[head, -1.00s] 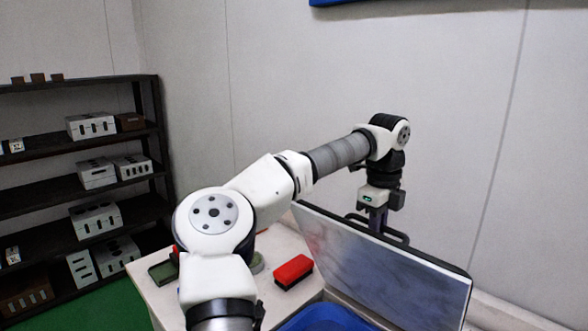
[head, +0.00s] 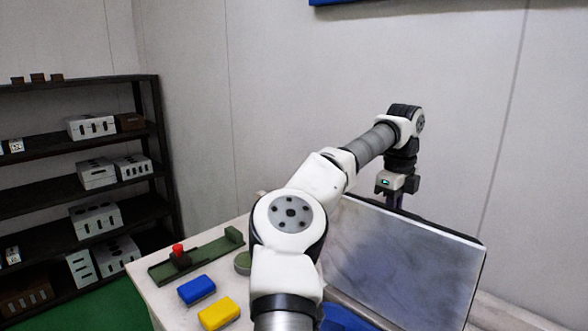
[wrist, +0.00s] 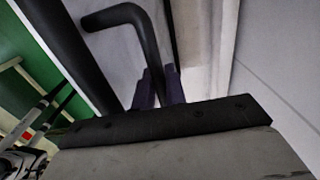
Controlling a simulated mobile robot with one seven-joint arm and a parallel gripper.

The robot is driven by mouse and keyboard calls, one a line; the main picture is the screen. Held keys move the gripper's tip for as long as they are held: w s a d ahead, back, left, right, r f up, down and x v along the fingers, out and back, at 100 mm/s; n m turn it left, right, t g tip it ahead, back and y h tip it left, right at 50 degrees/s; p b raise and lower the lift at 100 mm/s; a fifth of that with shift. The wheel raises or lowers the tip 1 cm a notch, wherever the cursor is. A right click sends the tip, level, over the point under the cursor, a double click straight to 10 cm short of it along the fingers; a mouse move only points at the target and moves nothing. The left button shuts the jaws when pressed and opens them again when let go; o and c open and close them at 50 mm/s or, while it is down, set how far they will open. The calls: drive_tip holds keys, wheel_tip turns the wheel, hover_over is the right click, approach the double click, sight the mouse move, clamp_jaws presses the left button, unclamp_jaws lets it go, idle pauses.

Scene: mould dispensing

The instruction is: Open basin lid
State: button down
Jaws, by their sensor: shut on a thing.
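The basin lid (head: 405,262) is a grey panel with a dark rim. It stands raised and leans back behind the basin, its underside facing the head view. The blue basin (head: 345,319) shows only in part at the bottom edge, the rest cut off or behind my arm. My gripper (head: 394,202) points down at the lid's upper edge, and its fingers are partly hidden behind the lid. In the wrist view, my gripper (wrist: 158,88) has its dark purple fingers closed at the end of the bent black lid handle (wrist: 148,38).
Left of my arm, the table holds a blue block (head: 197,290), a yellow block (head: 219,314), and a green tray (head: 205,257) with a red-topped piece (head: 179,252). A dark shelf (head: 75,140) with grey blocks stands at the left. The wall is close behind the lid.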

drive_tip(key=shift+w+d, duration=0.15)
drive_tip(key=shift+w, duration=0.05)
drive_tip(key=shift+w+d, duration=1.5)
drive_tip(key=shift+w, duration=0.05)
